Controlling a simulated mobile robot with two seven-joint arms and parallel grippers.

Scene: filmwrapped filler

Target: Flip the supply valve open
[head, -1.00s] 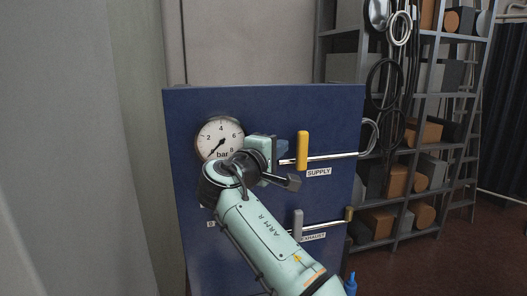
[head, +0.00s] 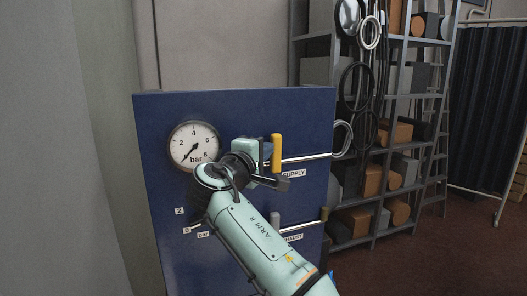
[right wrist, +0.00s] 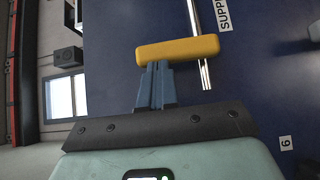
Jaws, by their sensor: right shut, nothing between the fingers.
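The yellow supply valve handle (head: 277,152) stands upright on the blue panel, crosswise to the silver supply pipe (head: 308,158). The "SUPPLY" label (head: 294,174) is below the pipe, partly hidden by my right arm. My right gripper (head: 267,152) is at the left side of the handle. In the right wrist view its blue fingers (right wrist: 155,70) are shut and empty, with their tips at the edge of the yellow handle (right wrist: 178,50). I cannot tell whether they touch it. My left gripper is not in view.
A pressure gauge (head: 194,146) is on the blue panel (head: 165,220), its needle pointing lower left. A loaded shelf rack (head: 398,140) with hanging hoses stands behind right.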

